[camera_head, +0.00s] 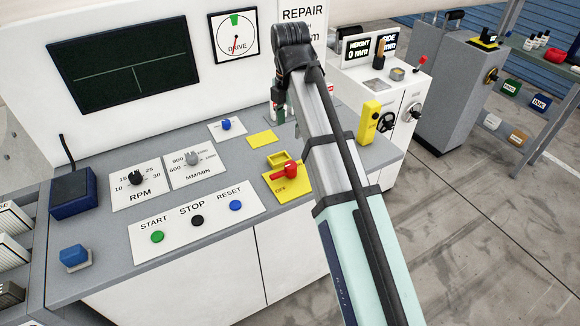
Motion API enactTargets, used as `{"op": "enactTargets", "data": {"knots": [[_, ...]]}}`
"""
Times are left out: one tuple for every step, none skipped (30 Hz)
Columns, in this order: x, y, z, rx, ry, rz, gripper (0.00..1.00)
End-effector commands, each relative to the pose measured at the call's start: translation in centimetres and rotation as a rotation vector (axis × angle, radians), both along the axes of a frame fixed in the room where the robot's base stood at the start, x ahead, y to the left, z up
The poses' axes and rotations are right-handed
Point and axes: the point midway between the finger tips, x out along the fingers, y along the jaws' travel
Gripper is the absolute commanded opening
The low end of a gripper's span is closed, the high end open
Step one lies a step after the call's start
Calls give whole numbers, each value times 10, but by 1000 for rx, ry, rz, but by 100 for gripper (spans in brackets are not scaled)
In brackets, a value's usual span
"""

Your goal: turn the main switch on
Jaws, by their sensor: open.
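The main switch (287,171) is a red rotary handle on a yellow plate (302,185), on the grey top of the console. The plate reads "OFF" below the handle, and the handle lies roughly sideways across it. A yellow hasp-like piece (277,158) stands just behind the handle. My gripper (278,112) hangs at the far end of my arm, behind and above the switch and apart from it. It is small and partly hidden by my arm; it is open, with nothing seen in it.
The console top (160,254) also carries START, STOP and RESET buttons (197,220), an RPM knob (136,178), a MM/MIN knob (192,158) and a blue box (73,194). My arm crosses just right of the switch. A white cabinet (405,95) stands behind right.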

Motion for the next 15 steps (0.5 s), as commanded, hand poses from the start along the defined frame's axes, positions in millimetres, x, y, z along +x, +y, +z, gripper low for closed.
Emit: {"op": "enactTargets", "data": {"knots": [[0,0,-8,0,0,-1,66],[1,0,-13,0,0,-1,66],[0,0,-19,-1,1,-1,66],[0,0,-24,0,1,-1,66],[0,0,-29,0,1,-1,66],[-1,-1,-31,-1,2,-1,66],[-1,-1,-35,-1,2,-1,66],[-1,-1,-41,-1,2,-1,66],[-1,-1,-48,0,4,-1,66],[-1,-1,-53,-1,2,-1,66],[-1,-1,-58,-1,2,-1,66],[-1,-1,-65,0,4,-1,66],[-1,-1,-70,-1,2,-1,66],[-1,-1,-75,-1,2,-1,66],[-1,-1,-82,-1,3,-1,66]]}}
